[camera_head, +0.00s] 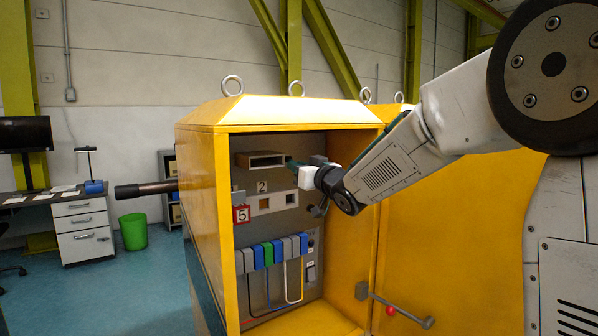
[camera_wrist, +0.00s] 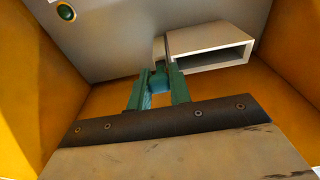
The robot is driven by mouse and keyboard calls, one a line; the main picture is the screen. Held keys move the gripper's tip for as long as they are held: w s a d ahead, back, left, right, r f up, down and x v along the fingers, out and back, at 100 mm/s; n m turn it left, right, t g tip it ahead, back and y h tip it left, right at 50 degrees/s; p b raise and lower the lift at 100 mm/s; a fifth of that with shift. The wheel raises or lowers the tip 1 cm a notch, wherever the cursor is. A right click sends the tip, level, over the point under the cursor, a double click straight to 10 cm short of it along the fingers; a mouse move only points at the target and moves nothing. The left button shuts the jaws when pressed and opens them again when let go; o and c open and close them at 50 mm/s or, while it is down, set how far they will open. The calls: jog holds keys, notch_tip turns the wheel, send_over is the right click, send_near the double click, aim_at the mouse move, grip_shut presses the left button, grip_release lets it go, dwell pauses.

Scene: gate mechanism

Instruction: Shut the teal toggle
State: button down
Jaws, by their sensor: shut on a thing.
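My gripper (camera_head: 293,166) reaches into the open yellow cabinet, close to the grey back panel. In the wrist view its two teal-green fingers (camera_wrist: 160,76) are shut on a small teal piece, the teal toggle (camera_wrist: 158,82). A pale strip stands just beyond the fingertips, beside a grey open-fronted box. In the head view the toggle cannot be told apart from the fingers. Its exact angle is unclear.
The open-fronted box (camera_wrist: 210,47) is right beside the fingertips and also shows in the head view (camera_head: 260,159). A green round button (camera_wrist: 66,12) is on the panel. Cabinet walls (camera_head: 208,215) flank the arm. Coloured breakers (camera_head: 268,254) sit below. A red-knobbed rod (camera_head: 391,311) projects at the door.

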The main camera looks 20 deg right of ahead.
jog(key=shift+d+r+g+h, duration=0.1)
jog(key=shift+r+g+h, duration=0.65)
jog(key=shift+g, duration=0.85)
jog(key=shift+r, duration=0.3)
jog(key=c, duration=1.3)
grip_release()
jog(key=shift+g, duration=0.3)
jog(key=shift+s, duration=0.15)
jog(key=v, duration=0.7)
jog(key=shift+s+d, duration=0.15)
jog(key=shift+s, duration=0.05)
